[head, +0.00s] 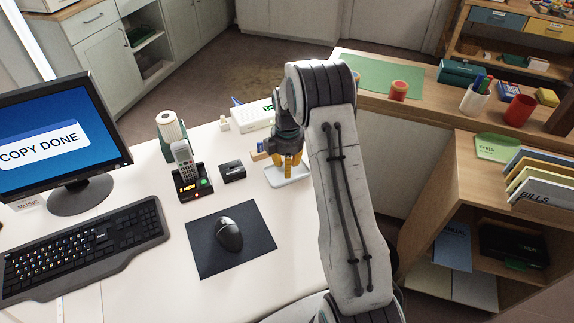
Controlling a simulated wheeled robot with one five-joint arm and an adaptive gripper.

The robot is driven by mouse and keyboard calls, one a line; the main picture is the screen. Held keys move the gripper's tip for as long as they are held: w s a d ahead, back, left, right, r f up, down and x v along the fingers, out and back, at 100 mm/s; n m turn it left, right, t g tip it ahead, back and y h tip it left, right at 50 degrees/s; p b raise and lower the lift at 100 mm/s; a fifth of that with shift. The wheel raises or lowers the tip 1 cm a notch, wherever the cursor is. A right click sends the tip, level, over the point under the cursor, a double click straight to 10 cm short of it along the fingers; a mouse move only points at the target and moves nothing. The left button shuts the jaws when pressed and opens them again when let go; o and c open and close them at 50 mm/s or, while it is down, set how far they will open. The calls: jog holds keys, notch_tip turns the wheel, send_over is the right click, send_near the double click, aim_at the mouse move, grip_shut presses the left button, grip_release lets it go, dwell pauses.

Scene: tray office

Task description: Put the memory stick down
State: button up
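My gripper (289,163) has yellow fingers that point down over a small white tray (290,180) near the right edge of the white desk. The fingers are close to the tray's surface; I cannot tell whether they touch it. I cannot make out a memory stick between them, and the gap is too small and partly covered to tell open from shut. A small tan block (259,155) lies just left of the gripper, and I cannot tell what it is.
A monitor (45,140) reads "COPY DONE". A keyboard (80,250), a mouse (229,234) on a dark mat (205,262), a phone (184,158) and a small black box (232,171) stand left of my arm. A wooden counter (440,110) lies at the right.

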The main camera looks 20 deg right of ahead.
notch_tip(320, 180, up, 12)
jog(key=r, duration=0.1)
jog(key=s+a+r+m+t, duration=0.1)
jog(key=s+a+r+m, duration=0.25)
jog(key=s, duration=0.25)
jog(key=s+a+r+m, duration=0.2)
jog(key=s+a+r, duration=0.1)
jog(key=s+r, duration=0.3)
jog(key=s+a+f+m, duration=0.1)
jog(key=s+m, duration=0.3)
jog(key=s, duration=0.5)
jog(key=s+a+f+m+t, duration=0.1)
jog(key=s+a+m, duration=0.2)
jog(key=s, duration=0.5)
jog(key=shift+s+a+f+m+t, duration=0.2)
jog(key=shift+s+f+m+t, duration=0.15)
jog(key=shift+f+m, duration=0.1)
jog(key=shift+r, duration=0.15)
notch_tip(320, 180, up, 8)
jog(key=p, duration=0.8)
jog(key=shift+r, duration=0.2)
jog(key=shift+s+d, duration=0.1)
